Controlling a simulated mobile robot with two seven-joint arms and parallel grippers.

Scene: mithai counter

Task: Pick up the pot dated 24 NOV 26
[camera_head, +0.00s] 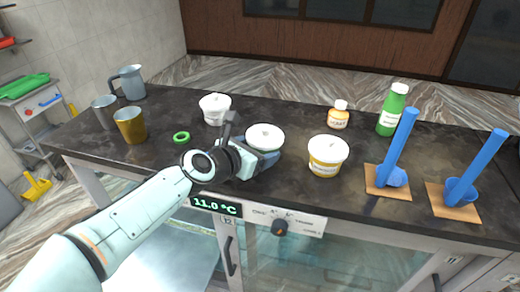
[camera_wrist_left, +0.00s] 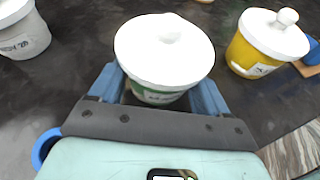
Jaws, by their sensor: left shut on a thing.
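My left gripper (camera_head: 262,154) is shut on a white-lidded pot (camera_head: 265,136) near the middle of the counter. In the left wrist view this pot (camera_wrist_left: 163,48) sits between the two blue fingers and shows a green band below the lid; its date cannot be read. A white pot (camera_head: 215,109) stands behind and to the left, with a label too small to read; it also shows in the wrist view (camera_wrist_left: 22,32). A yellow pot with a white lid (camera_head: 327,156) stands to the right, its label unreadable. My right gripper is not in view.
On the dark counter (camera_head: 240,190) are a green ring (camera_head: 181,137), a brass cup (camera_head: 130,125), a steel cup (camera_head: 104,111) and a jug (camera_head: 128,82) at left. An orange-labelled bottle (camera_head: 338,116), a green bottle (camera_head: 391,110) and two blue upright tools on wooden boards (camera_head: 388,182) stand at right.

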